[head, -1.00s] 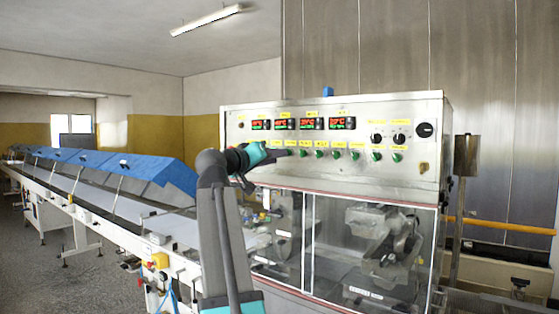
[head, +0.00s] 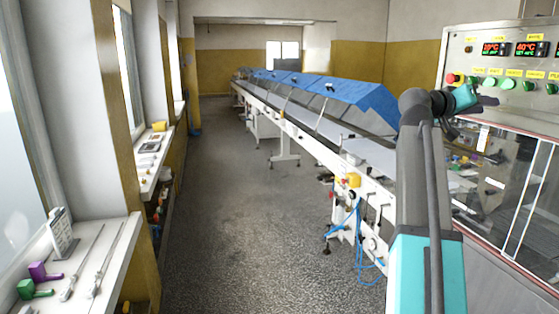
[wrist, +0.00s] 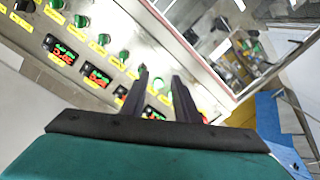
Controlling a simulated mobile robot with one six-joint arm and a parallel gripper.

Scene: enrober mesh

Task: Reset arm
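My arm rises at the right of the head view, bent at the top. My gripper (head: 488,101) points right, in front of the steel control panel (head: 463,52). In the wrist view my gripper (wrist: 160,76) shows two dark fingers standing apart with nothing between them. Behind the fingers the panel shows tilted, with red and green displays (wrist: 96,75), green knobs and yellow labels. I cannot tell from these frames whether the fingertips touch the panel.
A long conveyor with blue covers (head: 340,92) runs back from the middle. A clear-walled cabinet (head: 520,170) is below the panel. A windowsill (head: 110,255) at left holds a purple and a green tool. The grey floor (head: 230,190) between is open.

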